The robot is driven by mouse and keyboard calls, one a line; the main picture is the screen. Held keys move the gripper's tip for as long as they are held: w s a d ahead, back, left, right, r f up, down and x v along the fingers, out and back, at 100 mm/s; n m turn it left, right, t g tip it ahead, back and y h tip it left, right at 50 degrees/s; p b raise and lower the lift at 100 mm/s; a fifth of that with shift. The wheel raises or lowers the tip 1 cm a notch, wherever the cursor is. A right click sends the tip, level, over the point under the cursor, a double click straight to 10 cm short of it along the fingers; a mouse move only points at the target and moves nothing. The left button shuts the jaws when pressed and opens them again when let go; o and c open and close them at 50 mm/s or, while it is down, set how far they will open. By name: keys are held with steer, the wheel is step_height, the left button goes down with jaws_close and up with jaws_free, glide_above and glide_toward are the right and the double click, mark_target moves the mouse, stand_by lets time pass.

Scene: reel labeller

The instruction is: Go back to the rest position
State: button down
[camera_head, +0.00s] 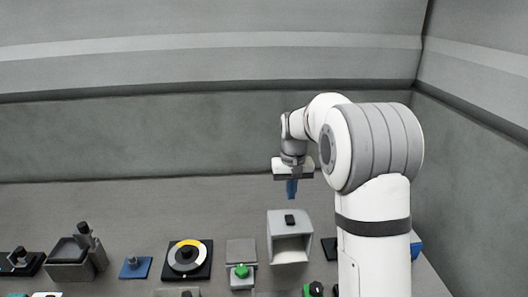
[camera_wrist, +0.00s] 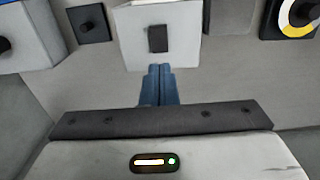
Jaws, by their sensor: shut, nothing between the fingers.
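My gripper (camera_head: 291,189) points down above the grey table, just behind a light grey open-fronted box (camera_head: 290,228). Its blue fingers are closed together with nothing between them. In the wrist view the closed fingers of my gripper (camera_wrist: 159,72) show at the middle, close to the edge of the white box (camera_wrist: 135,30) in the picture. A dark block (camera_wrist: 158,39) sits on top of that box.
A black square with a yellow-and-grey dial (camera_head: 187,259), a blue plate with a knob (camera_head: 135,267), a grey piece with a green knob (camera_head: 241,271) and a dark grey box (camera_head: 72,261) stand left of the open box. The table behind them is clear. A wall (camera_head: 180,135) closes the back.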

steer(key=s+r+t, duration=0.1)
steer(key=s+r, duration=0.3)
steer(key=s, duration=0.4)
steer(key=s+r+t, duration=0.1)
steer(key=s+r, duration=0.2)
steer(key=s, duration=0.5)
steer(key=s+f+t, duration=0.1)
steer(key=s+f, duration=0.1)
steer(key=s, duration=1.3)
steer(key=shift+d+f, duration=0.15)
steer(key=shift+d, duration=0.3)
